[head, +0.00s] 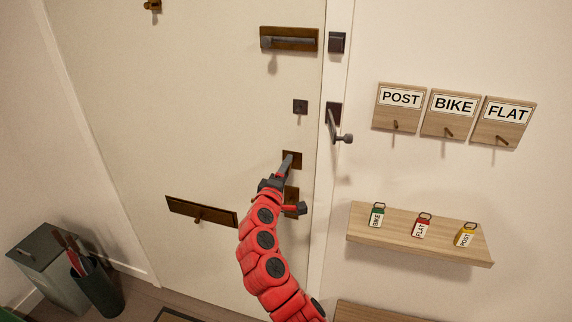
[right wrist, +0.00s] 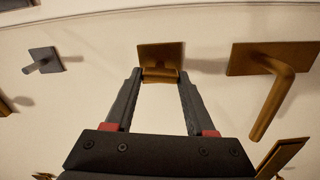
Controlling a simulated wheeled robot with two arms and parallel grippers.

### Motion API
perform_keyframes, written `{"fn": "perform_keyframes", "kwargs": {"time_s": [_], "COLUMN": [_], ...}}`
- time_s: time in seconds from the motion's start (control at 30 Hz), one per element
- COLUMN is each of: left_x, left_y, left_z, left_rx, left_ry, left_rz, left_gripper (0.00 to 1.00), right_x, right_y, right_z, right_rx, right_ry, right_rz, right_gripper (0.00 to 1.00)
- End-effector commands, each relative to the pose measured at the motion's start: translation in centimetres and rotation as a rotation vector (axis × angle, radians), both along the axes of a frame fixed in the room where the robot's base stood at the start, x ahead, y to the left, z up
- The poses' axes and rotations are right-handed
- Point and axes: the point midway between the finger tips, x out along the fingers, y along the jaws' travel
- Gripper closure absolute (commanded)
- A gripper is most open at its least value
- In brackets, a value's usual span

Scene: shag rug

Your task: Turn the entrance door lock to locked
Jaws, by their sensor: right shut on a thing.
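The entrance door (head: 150,110) is cream and looks closed in the head view. A small square brass lock plate (head: 292,154) sits near its right edge. In the right wrist view the plate (right wrist: 160,52) carries a short brass turn knob (right wrist: 160,76), which lies crosswise between the fingers. My right gripper (head: 290,162) is shut on this knob; its grey fingertips touch the knob's two ends in the right wrist view (right wrist: 160,80). The gripper partly hides the lock in the head view. My left gripper is not in view.
A brass lever handle (right wrist: 270,90) is close beside the lock. A dark plate with a peg (head: 300,107) is above it, and a dark lever (head: 335,125) juts from the frame. A wooden shelf (head: 400,245) with tagged keys projects at right. A bin (head: 45,265) stands at left.

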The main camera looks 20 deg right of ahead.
Motion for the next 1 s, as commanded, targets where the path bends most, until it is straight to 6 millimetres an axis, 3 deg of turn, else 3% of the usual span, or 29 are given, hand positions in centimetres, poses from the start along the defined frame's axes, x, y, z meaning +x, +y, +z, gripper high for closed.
{"fn": "perform_keyframes", "kwargs": {"time_s": [0.33,0.9,0.93,1.0], "left_x": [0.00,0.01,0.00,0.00], "left_y": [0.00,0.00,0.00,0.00], "left_z": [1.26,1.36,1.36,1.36], "left_rx": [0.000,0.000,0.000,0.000], "left_ry": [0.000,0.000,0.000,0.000], "left_rz": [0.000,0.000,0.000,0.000], "left_gripper": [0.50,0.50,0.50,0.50], "right_x": [0.03,0.03,0.03,0.03], "right_y": [0.04,0.07,0.08,0.07], "right_z": [-0.04,-0.22,-0.23,-0.21], "right_rx": [-0.122,-0.146,-0.146,-0.146], "right_ry": [0.084,0.101,0.101,0.101], "right_rz": [0.000,0.001,0.001,0.001], "right_gripper": [1.00,1.00,0.42,0.29]}}
